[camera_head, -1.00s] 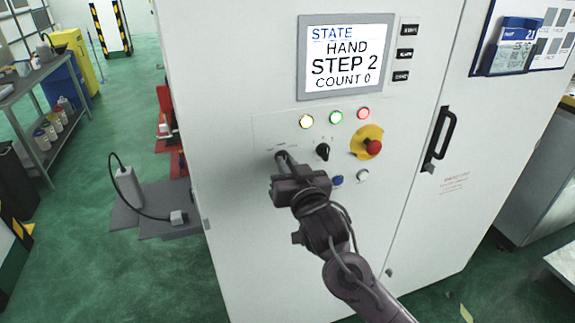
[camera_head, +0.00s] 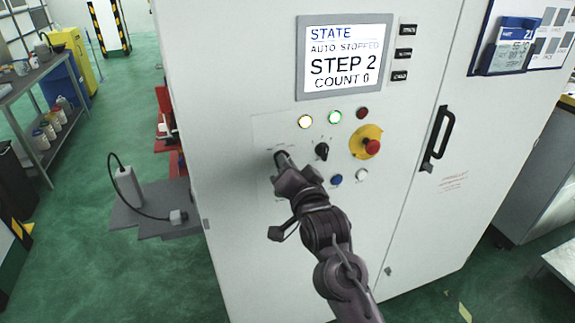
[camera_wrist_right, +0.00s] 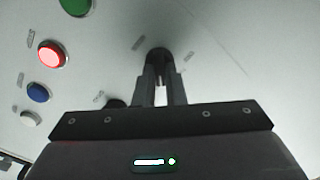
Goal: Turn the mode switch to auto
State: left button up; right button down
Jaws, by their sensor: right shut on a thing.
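The mode switch (camera_head: 280,157) is a dark knob at the left of the white cabinet's control panel. My right gripper (camera_head: 285,164) is shut on it, with its wrist rolled. In the right wrist view the two fingers (camera_wrist_right: 160,88) hold the dark switch knob (camera_wrist_right: 157,56) between their tips; its pointer is mostly hidden. The cabinet screen (camera_head: 345,58) reads "STATE AUTO STOPPED, STEP 2, COUNT 0". My left gripper is not in view.
Right of the gripped switch are another black knob (camera_head: 322,151), a red emergency stop on a yellow base (camera_head: 372,146), a blue button (camera_head: 336,180) and a white button (camera_head: 362,174). Lamps sit above; the green lamp (camera_head: 335,117) is lit. A black door handle (camera_head: 436,138) is further right.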

dwell(0.5)
jog(key=c, duration=1.5)
grip_release()
jog(key=shift+s+f, duration=0.1)
jog(key=b+v, duration=0.3)
jog(key=v, duration=0.4)
jog(key=shift+s+d, duration=0.15)
jog(key=shift+s, duration=0.15)
